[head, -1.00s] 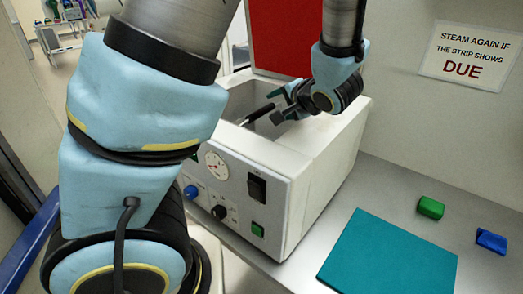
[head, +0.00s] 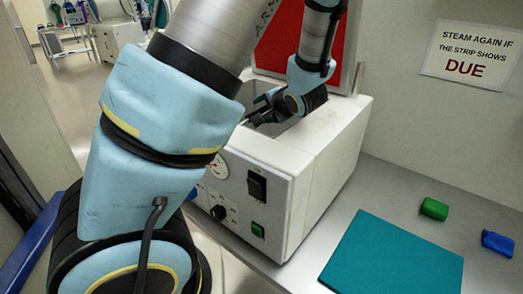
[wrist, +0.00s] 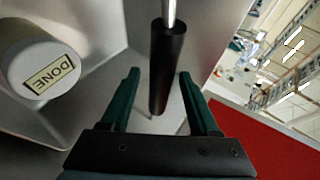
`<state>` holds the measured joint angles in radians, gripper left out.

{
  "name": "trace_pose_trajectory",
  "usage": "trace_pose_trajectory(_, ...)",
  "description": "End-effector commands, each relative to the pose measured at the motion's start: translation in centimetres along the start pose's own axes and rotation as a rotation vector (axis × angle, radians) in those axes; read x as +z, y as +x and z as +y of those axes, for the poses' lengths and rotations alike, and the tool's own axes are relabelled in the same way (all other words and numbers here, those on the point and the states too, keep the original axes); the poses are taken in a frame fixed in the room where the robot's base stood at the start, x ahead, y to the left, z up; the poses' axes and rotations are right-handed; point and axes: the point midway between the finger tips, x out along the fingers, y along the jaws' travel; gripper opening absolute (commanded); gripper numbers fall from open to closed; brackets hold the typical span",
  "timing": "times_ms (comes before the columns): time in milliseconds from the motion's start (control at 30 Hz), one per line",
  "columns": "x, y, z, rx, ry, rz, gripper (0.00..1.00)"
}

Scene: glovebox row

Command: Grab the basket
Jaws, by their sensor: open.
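The basket's black handle (wrist: 168,65) shows in the wrist view, with a bright metal rod (wrist: 169,10) at its upper end; the rest of the basket is not clear. My gripper (wrist: 159,74) is open, with one green finger on each side of the handle's lower part. I see gaps between fingers and handle, but cannot tell the depth. In the head view my gripper (head: 256,108) is at the open top of the white steriliser box (head: 325,140), and my arm hides part of the opening.
A white cylinder marked DONE (wrist: 40,65) is left of the handle in the wrist view. The steriliser's red-lined lid (head: 339,50) stands raised behind. A teal mat (head: 392,258), a green block (head: 434,209) and a blue block (head: 497,243) lie on the bench to the right.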

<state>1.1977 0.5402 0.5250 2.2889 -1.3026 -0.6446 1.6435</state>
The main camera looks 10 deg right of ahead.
Motion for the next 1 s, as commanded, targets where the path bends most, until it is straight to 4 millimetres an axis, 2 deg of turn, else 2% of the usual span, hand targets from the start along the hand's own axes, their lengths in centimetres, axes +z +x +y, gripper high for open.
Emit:
trace_pose_trajectory(33,0.1,0.8,0.1,-0.001,0.0,-0.003,0.62)
trace_pose_trajectory(133,0.0,1.7,0.1,-0.001,0.0,-0.001,0.62)
trace_pose_trajectory(400,0.0,1.9,0.0,0.0,0.0,0.001,0.62)
trace_pose_trajectory(900,0.0,1.9,0.1,0.0,0.0,0.001,0.07)
trace_pose_trajectory(967,0.0,1.9,0.1,0.0,0.0,0.001,0.0)
trace_pose_trajectory(1000,0.0,1.9,0.1,0.0,0.0,0.0,0.0)
